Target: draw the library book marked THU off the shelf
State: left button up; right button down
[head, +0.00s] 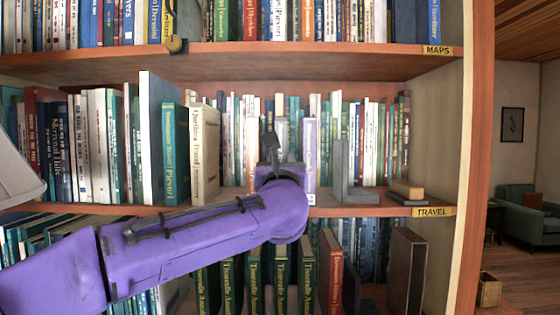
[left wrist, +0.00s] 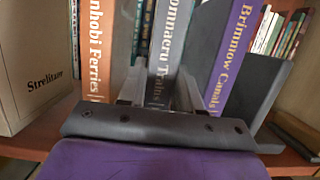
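No THU mark is legible in either view. My left gripper (left wrist: 160,92) is at the middle shelf with its fingers on either side of a grey book (left wrist: 166,50), whose spine reads "...onmaeru Trains". I cannot tell whether the fingers press on it. The book stands upright between an orange book (left wrist: 97,60), "...nhobi Ferries", and a purple book (left wrist: 232,50), "... Canals". In the head view my left gripper (head: 272,145) hides most of the grey book; the orange book (head: 251,150) and purple book (head: 309,155) show beside it. My right gripper is out of view.
A cream book (head: 204,155) and a teal book (head: 175,155) stand to the left. A dark bookend (head: 342,170) is right of the purple book. Another shelf, marked MAPS (head: 437,50), is above.

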pick_arm(q)
grip_shut()
jog(key=shift+r, duration=0.1)
jog(key=shift+r, duration=0.1)
jog(key=shift+w+r+p, duration=0.1)
jog(key=shift+r+p, duration=0.2)
jog(key=shift+r, duration=0.05)
jog(key=b+v, duration=0.3)
jog(key=shift+s+r, duration=0.2)
jog(key=s+b, duration=0.7)
jog(key=s, duration=0.6)
jog(key=shift+s+r, duration=0.25)
jog(key=shift+s, duration=0.15)
